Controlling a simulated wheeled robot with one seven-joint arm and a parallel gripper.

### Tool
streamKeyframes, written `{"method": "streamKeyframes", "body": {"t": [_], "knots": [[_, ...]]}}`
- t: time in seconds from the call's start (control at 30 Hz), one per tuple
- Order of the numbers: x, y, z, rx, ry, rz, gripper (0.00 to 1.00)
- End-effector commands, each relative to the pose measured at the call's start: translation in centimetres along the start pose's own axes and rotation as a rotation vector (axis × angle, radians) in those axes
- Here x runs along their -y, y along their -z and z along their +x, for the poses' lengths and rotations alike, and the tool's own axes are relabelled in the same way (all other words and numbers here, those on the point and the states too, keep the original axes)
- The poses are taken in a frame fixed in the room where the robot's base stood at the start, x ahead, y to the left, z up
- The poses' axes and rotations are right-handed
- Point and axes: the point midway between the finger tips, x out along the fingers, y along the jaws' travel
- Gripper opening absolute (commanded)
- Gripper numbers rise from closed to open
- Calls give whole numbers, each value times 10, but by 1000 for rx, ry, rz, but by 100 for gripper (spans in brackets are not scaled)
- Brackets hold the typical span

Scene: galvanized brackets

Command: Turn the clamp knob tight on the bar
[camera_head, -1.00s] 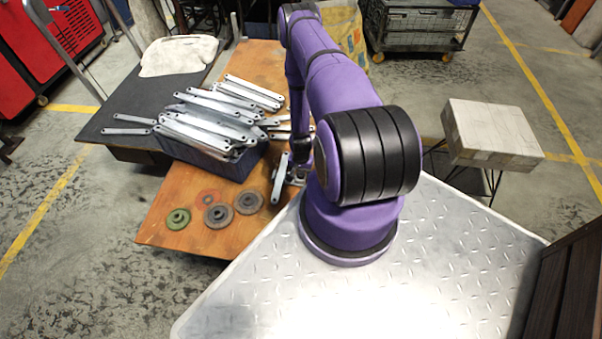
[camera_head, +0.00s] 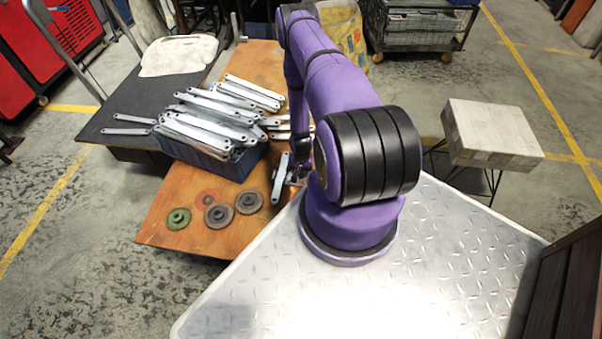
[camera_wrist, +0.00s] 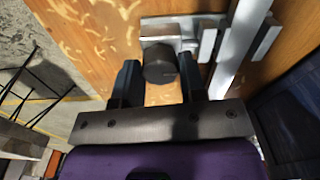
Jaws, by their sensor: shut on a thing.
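In the wrist view the clamp knob (camera_wrist: 160,66) is a dark round piece. It sits against a pale metal clamp (camera_wrist: 186,30). My gripper (camera_wrist: 160,76) has one finger on each side of the knob and is shut on it. A flat galvanized bar (camera_wrist: 238,42) runs beside the clamp on the right. In the head view the bar (camera_head: 280,178) lies near the front right of the wooden table, and my arm hides most of the clamp and the knob there.
A blue crate (camera_head: 213,164) heaped with galvanized brackets (camera_head: 208,120) stands left of my arm on the wooden table (camera_head: 165,215). Several discs, including a green one (camera_head: 178,219), lie in front. A pale box (camera_head: 490,132) stands off to the right.

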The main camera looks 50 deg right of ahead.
Motion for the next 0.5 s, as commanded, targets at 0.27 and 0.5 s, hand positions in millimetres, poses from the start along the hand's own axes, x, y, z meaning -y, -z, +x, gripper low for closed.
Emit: {"method": "streamKeyframes", "body": {"t": [0.27, 0.5], "knots": [[0, 0, 0, 0, 0, 262, 14], [0, 0, 0, 0, 1, 723, 14]]}}
